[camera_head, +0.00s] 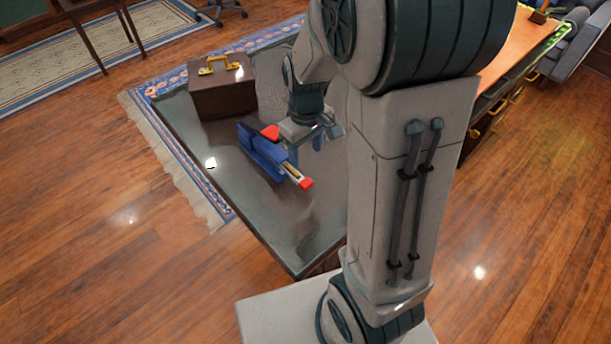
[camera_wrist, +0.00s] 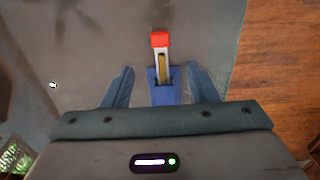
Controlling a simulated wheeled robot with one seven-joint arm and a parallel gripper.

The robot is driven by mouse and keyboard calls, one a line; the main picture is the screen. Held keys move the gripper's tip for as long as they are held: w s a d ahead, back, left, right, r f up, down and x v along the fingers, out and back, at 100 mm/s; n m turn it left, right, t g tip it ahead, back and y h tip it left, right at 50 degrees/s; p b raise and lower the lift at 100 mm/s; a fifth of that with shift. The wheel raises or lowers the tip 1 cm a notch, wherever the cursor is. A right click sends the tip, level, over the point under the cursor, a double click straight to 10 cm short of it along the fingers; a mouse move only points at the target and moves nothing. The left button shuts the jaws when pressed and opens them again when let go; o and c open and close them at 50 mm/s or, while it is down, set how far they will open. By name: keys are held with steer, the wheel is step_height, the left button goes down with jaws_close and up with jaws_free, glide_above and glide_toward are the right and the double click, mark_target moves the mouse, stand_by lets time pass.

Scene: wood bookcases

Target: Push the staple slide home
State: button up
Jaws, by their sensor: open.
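A blue stapler (camera_head: 264,152) lies on the dark glossy table, with a red part on its upper side. Its staple slide (camera_head: 292,172) sticks out of the front end, towards the lower right, and has a red tip (camera_head: 306,183). In the wrist view the slide (camera_wrist: 162,68) points away from my gripper, its red end (camera_wrist: 160,39) farthest off. The blue body (camera_wrist: 163,92) shows between the fingers, and the rest is hidden under the gripper. My gripper (camera_wrist: 163,82) is open over the stapler, also seen in the head view (camera_head: 307,143). It holds nothing.
A brown case (camera_head: 222,88) with a yellow handle stands on the table (camera_head: 232,172) behind the stapler. The table surface beyond the red tip is clear up to its edge. An orange-topped desk (camera_head: 518,50) stands at the right.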

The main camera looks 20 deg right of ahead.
mark_target(306, 182)
step_height(306, 182, down, 12)
steer(key=shift+r, duration=0.15)
steer(key=shift+c, duration=0.3)
